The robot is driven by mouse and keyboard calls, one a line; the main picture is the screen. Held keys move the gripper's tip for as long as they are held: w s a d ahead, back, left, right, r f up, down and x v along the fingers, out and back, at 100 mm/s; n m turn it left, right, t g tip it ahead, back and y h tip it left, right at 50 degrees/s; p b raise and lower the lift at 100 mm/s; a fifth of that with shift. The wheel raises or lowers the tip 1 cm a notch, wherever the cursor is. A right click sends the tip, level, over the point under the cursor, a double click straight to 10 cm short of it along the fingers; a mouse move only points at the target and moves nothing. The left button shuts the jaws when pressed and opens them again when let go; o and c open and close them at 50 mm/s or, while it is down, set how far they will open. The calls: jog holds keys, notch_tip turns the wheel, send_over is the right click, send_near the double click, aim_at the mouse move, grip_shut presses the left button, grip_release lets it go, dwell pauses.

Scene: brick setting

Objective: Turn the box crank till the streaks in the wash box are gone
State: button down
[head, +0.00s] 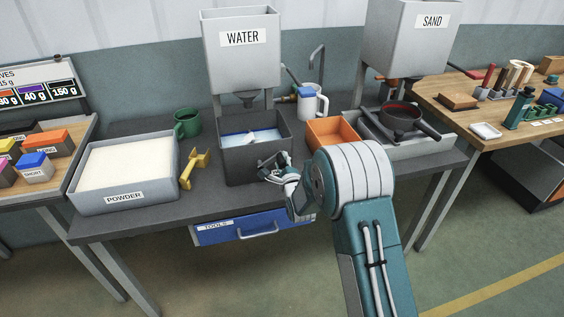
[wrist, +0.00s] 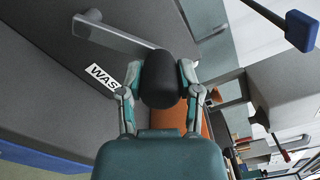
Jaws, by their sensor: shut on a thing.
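The wash box (head: 240,165) is a dark grey open box under the WATER hopper. Its inside shows blue with white patches (head: 262,134); I cannot tell clearly which are streaks. In the wrist view its dark wall (wrist: 50,85) carries a label, partly hidden, reading "WAS". The box crank has a flat grey metal arm (wrist: 115,37) and a black rounded knob (wrist: 162,75). My gripper (wrist: 164,90) is shut on the knob, a finger on each side. In the head view my gripper (head: 277,166) is at the box's right front corner, and the crank is mostly hidden there.
The POWDER tray (head: 125,197) and a yellow scoop (head: 194,168) are left of the box. An orange bin (head: 332,131) stands close on the right, with a white jug (head: 311,102) behind. A blue TOOLS drawer (head: 255,226) hangs below the tabletop.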

jog(key=shift+c, duration=1.5)
grip_release()
jog(key=shift+a, duration=0.1)
jog(key=v, duration=1.1)
jog(key=shift+s, duration=0.4)
jog(key=shift+f, duration=0.1)
